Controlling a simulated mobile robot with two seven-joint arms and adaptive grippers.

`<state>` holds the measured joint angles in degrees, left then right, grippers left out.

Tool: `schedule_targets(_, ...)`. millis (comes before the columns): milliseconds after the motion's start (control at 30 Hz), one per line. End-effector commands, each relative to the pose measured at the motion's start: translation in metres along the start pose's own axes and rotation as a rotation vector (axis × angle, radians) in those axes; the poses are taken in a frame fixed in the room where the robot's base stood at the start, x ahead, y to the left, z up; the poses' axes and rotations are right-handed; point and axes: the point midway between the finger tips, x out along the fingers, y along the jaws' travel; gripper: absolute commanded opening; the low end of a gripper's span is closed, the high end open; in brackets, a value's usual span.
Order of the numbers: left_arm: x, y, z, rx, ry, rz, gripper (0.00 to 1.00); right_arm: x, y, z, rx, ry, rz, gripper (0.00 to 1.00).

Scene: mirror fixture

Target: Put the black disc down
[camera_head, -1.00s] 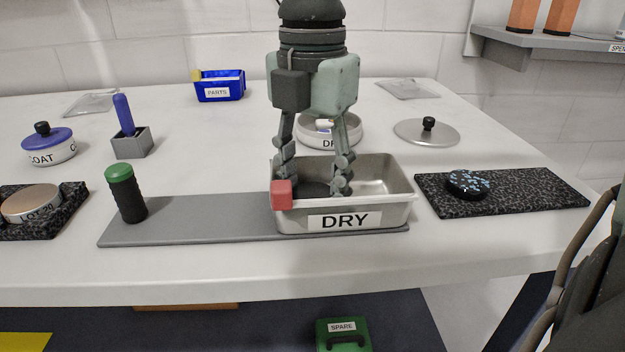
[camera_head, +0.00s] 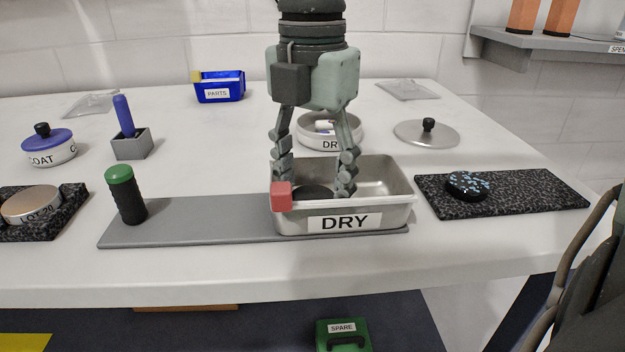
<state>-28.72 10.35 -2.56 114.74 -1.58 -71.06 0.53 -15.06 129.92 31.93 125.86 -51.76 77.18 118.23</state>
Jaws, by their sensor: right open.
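A plain black disc (camera_head: 313,192) lies on the floor inside the grey metal tray labelled DRY (camera_head: 386,215), towards its left half. My right gripper (camera_head: 315,186) points down into this tray. Its fingers are open and spread, one on each side of the disc, with a visible gap at least on the right. The tray's front wall hides the disc's lower front edge. A second dark disc with pale blue flecks (camera_head: 468,184) lies on the speckled mat at the right. My left gripper is not in view.
A red block (camera_head: 281,196) sits at the tray's front left corner. A green-capped black bottle (camera_head: 125,195) stands on the grey strip (camera_head: 200,220). A round DRY dish (camera_head: 352,133) stands behind the gripper. A lid (camera_head: 412,133) lies at the back right.

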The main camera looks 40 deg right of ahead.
Motion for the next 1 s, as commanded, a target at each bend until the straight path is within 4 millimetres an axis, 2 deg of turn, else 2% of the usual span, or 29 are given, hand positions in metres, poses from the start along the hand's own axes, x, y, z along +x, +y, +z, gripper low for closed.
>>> schedule_targets(33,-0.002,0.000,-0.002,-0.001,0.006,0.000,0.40,-0.012,0.002,0.001,0.002,-0.004,0.008,0.59)
schedule_targets(300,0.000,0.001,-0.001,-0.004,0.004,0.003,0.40,-0.073,0.001,0.001,0.002,-0.005,0.006,0.59)
schedule_targets(500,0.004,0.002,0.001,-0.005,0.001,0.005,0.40,-0.103,0.001,0.000,0.000,-0.003,0.003,0.59)
schedule_targets(700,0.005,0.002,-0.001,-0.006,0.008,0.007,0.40,-0.113,0.000,0.000,-0.001,-0.001,0.002,0.59)
schedule_targets(1000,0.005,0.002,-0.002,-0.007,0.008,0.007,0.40,-0.113,0.000,0.000,-0.001,-0.001,0.001,0.59)
